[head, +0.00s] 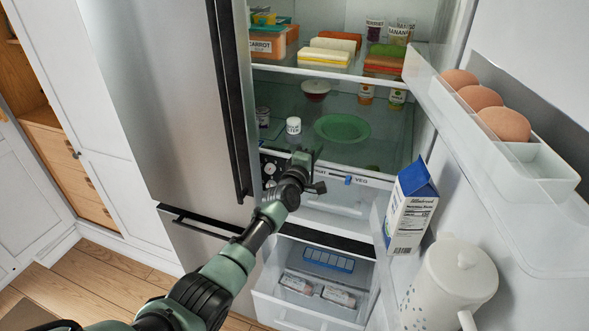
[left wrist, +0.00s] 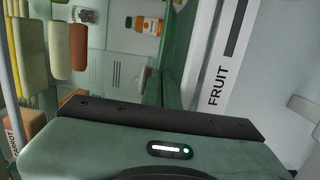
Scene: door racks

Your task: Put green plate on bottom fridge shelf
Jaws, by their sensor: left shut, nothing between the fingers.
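The green plate (head: 342,128) lies flat on the lower glass shelf (head: 385,150) of the open fridge, above the drawer front marked VEG. My left gripper (head: 312,172) is in front of that shelf, below and left of the plate. It is shut and empty, and it looks apart from the plate. In the left wrist view a green strip (left wrist: 182,45) runs up beside the FRUIT label; I cannot tell whether it is the plate or the shelf edge. My right gripper is not in view.
Food boxes fill the upper shelf. The open door at right holds eggs (head: 480,97), a milk carton (head: 411,210) and a white jug (head: 450,283). An open drawer (head: 315,310) is below.

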